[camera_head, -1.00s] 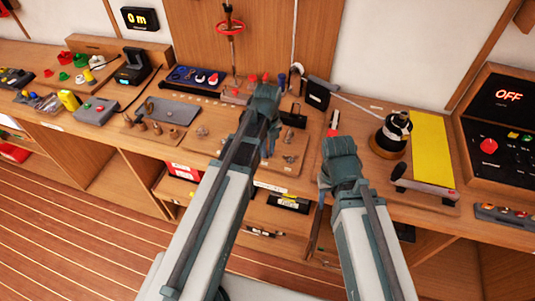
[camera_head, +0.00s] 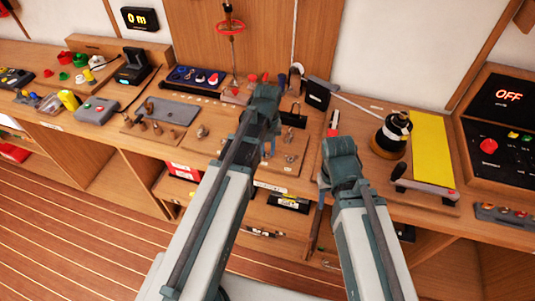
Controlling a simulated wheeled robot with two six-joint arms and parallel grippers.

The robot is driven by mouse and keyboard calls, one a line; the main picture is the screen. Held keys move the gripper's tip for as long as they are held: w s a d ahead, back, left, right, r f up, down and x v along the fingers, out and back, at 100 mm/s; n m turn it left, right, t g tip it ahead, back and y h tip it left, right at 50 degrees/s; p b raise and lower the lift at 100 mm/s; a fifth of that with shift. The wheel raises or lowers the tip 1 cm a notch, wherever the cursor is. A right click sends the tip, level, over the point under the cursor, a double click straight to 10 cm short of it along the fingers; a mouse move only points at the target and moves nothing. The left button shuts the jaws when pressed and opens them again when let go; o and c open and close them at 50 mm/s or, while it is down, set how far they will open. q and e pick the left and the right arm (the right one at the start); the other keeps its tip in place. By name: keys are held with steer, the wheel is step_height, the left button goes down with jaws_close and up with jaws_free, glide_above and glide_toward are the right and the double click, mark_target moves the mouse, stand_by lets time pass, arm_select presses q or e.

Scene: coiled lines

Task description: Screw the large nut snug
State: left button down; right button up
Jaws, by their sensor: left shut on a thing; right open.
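A wooden board (camera_head: 222,149) with small metal bolts and nuts lies on the bench in the middle of the head view. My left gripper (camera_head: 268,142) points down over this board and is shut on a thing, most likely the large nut. The gripper hides the nut and the bolt under it, so how far it sits on the thread cannot be seen. Small metal pieces (camera_head: 202,131) stand on the board to the left of the gripper. My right gripper (camera_head: 338,150) is open, held near the front edge of the bench, with its fingertips mostly hidden by its own body.
A black box (camera_head: 317,94) stands behind my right gripper. A winch drum (camera_head: 392,135) with a line and a yellow panel (camera_head: 433,150) stand to the right. Open shelves lie below the bench.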

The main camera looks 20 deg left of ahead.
arm_select(q)
steer(key=shift+c, duration=1.7)
jaws_free()
step_height(320, 180, up, 5)
steer(key=p, duration=0.5)
steer(key=shift+r, duration=0.15)
step_height(320, 180, up, 14)
steer(key=p, duration=1.4)
steer(key=shift+f, duration=0.2)
